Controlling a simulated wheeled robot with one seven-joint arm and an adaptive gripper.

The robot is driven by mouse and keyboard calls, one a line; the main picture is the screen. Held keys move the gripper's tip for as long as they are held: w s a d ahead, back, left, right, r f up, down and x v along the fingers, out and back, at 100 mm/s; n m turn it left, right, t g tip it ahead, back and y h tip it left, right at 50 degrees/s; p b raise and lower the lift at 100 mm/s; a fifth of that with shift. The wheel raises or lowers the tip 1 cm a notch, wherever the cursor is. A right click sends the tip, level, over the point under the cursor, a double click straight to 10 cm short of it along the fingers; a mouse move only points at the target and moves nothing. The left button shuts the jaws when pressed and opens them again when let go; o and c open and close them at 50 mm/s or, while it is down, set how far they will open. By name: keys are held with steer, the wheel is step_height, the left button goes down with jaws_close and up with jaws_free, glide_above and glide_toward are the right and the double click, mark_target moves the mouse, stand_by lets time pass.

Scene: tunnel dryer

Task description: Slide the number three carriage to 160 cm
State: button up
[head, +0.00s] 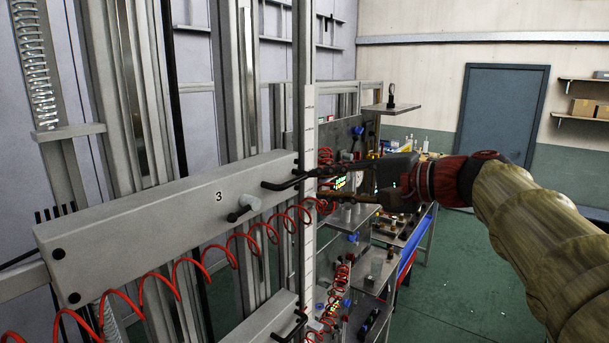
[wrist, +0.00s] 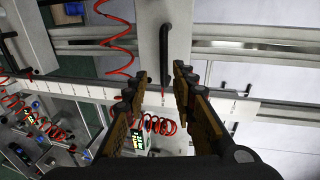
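The number three carriage (head: 135,222) is a long grey beam marked "3" on a vertical rail. My gripper (head: 312,186) is open at the handle's right end. In the wrist view the handle (wrist: 165,55) points down between the spread fingertips of my gripper (wrist: 161,84), with gaps on both sides. I cannot tell whether a finger touches it. A white scale strip (head: 308,130) stands upright beside the carriage; its figures are too small to read.
A red coiled hose (head: 180,262) hangs along the carriage front. Another carriage (head: 262,322) with a black handle is below. Cluttered benches (head: 378,275) stand behind my gripper. The green floor (head: 450,280) at right is clear, with a blue door (head: 500,115) beyond.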

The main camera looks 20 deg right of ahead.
mark_target(297, 182)
steer(key=x, duration=0.2)
steer(key=p+x, duration=0.1)
steer(key=x, duration=0.5)
steer(key=shift+s+a+r, duration=0.2)
steer(key=shift+a+r, duration=0.1)
steer(key=shift+r, duration=0.05)
steer(key=shift+c, duration=0.9)
steer(key=c, duration=0.4)
jaws_close()
